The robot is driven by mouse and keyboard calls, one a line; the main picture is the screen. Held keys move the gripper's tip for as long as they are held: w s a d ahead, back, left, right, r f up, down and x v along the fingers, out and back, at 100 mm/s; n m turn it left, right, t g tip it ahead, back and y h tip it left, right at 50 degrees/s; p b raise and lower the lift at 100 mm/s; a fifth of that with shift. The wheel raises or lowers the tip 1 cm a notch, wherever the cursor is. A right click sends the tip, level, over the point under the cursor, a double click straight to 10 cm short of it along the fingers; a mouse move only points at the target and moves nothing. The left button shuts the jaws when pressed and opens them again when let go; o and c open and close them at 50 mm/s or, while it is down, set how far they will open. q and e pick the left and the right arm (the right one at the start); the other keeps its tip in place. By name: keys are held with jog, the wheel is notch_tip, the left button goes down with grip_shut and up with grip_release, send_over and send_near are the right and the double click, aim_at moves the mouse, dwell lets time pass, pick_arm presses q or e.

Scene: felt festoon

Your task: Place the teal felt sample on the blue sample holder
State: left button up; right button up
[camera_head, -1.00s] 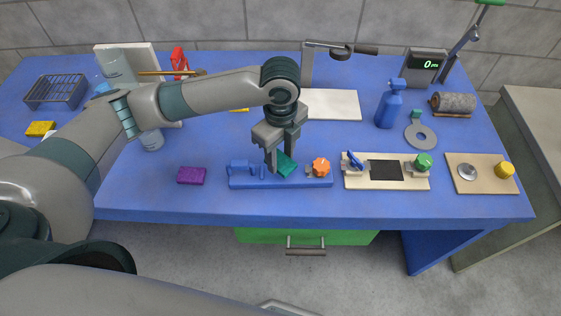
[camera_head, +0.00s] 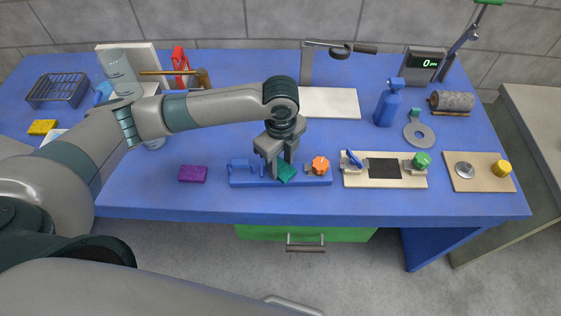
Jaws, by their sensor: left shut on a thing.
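The teal felt sample (camera_head: 287,173) is a small teal piece, tilted, between the fingertips of my left gripper (camera_head: 280,170). The gripper is shut on it and points down over the blue sample holder (camera_head: 245,181). The holder is a long blue bar near the table's front edge, with a blue block at its left and an orange knob (camera_head: 320,165) at its right. The sample is at the holder's middle; I cannot tell whether it touches. My fingers hide part of the holder. My right gripper is not in view.
A purple felt piece (camera_head: 193,174) lies left of the holder. A cream holder with a black pad (camera_head: 384,168) and green knob stands close on the right, then a beige board (camera_head: 479,185) with a yellow knob. A blue spray bottle (camera_head: 388,104) stands behind.

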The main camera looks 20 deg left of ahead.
aim_at(281, 167)
pick_arm(q)
jog(key=o, duration=1)
jog(key=shift+f, duration=0.1)
jog(key=shift+r+b, duration=1.55)
jog(key=shift+r, duration=4.6)
